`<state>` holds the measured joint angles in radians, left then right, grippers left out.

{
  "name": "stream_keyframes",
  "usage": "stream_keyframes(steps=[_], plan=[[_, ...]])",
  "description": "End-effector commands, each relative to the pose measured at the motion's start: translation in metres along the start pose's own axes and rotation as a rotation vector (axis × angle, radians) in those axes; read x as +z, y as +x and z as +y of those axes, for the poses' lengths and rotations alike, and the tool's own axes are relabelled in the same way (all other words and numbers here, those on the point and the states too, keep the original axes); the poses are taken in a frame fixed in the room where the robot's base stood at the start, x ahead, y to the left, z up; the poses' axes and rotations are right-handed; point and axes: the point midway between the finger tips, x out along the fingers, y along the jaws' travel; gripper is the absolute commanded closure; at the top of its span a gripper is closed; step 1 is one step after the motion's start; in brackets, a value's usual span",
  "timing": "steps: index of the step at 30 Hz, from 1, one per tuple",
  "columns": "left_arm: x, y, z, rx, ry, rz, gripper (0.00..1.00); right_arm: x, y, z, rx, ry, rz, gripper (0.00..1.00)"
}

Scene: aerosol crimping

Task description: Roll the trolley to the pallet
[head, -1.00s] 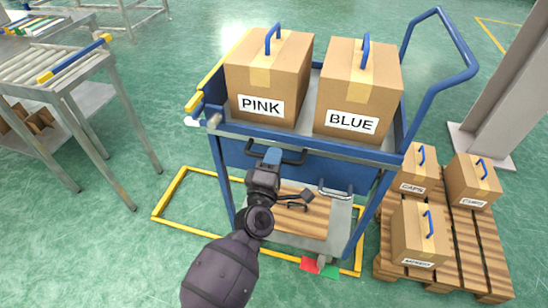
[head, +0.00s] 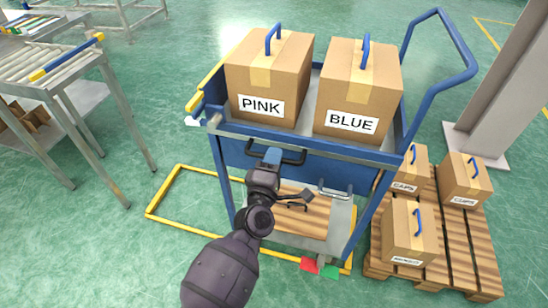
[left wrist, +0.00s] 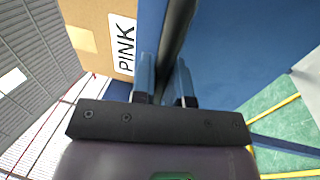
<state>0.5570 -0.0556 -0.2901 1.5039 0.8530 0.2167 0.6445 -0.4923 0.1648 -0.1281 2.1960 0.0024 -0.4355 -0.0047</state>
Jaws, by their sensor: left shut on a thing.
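The blue trolley (head: 340,170) stands in front of me with its push frame at the right. My left gripper (head: 272,157) is shut on the black handle (head: 295,158) on the trolley's near side. The left wrist view shows the fingers (left wrist: 165,82) around the dark bar (left wrist: 176,35). The wooden pallet (head: 480,252) lies on the floor to the right of the trolley, close to its right legs in the picture. My right gripper is not in view.
Boxes PINK (head: 262,75) and BLUE (head: 355,85) stand on the trolley's top. Several smaller boxes stand on the pallet. A grey pillar (head: 505,90) rises behind it. A roller conveyor (head: 45,58) is at left. A yellow floor outline (head: 160,190) lies under and left of the trolley.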

Motion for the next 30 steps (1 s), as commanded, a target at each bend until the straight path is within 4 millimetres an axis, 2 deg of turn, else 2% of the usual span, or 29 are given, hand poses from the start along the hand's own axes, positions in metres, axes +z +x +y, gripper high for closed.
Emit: stream_keyframes(steps=[2, 3, 7, 15, 20, 30], plan=[[0.005, -0.001, -0.001, -0.004, -0.003, -0.009, 1.0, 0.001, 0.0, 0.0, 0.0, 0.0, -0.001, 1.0], [0.005, -0.001, -0.001, -0.004, -0.004, -0.009, 0.82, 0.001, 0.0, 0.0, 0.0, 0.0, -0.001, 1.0], [0.004, -0.001, -0.001, -0.003, -0.003, -0.007, 0.62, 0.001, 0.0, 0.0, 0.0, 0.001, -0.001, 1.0], [0.003, -0.001, -0.001, -0.002, -0.002, -0.004, 0.61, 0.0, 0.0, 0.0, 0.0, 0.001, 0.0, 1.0], [0.002, -0.008, 0.0, -0.002, -0.001, -0.004, 0.61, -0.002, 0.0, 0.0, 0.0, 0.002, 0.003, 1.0], [0.002, -0.062, 0.0, -0.002, -0.002, -0.005, 0.61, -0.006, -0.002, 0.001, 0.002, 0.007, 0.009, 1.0]])
